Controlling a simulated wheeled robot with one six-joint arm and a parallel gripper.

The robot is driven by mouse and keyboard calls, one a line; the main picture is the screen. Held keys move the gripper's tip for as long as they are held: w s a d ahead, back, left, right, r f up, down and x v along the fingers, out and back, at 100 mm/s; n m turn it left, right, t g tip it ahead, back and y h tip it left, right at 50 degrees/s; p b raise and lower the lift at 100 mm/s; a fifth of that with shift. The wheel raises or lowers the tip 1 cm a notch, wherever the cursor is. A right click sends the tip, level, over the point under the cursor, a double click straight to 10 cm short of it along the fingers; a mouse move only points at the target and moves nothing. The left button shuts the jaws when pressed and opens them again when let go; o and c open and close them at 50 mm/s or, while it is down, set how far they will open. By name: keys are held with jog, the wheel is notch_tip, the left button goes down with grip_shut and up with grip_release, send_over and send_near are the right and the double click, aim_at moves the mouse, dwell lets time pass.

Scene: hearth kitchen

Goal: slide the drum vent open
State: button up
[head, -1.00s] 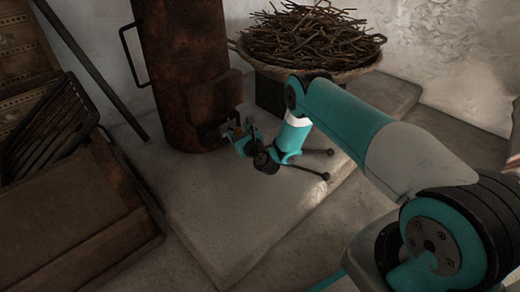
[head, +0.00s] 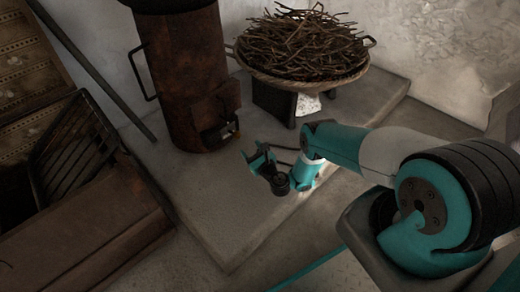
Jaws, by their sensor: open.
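The rusty drum (head: 188,75) stands upright on the pale slab at the upper left. Low on its front right is a boxy vent housing (head: 221,104) with a dark opening (head: 211,137) beneath it. A small orange-yellow tab (head: 236,128) shows at the right end of this opening. The vent's slide is too small and dark to tell how far it stands open. My gripper (head: 255,156) is open and empty, to the right of and nearer than the vent, with a visible gap between them.
A wide basket of twigs (head: 305,45) sits on a dark stand (head: 274,101) right of the drum. A leaning pole (head: 88,65), a slatted rack (head: 75,150) and a wooden chest (head: 90,225) lie to the left. The slab (head: 215,200) before the drum is clear.

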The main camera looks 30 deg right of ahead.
jog(key=s+p, duration=0.4)
jog(key=s, duration=0.1)
jog(key=shift+s+d, duration=0.1)
jog(key=shift+d, duration=0.15)
dwell(0.3)
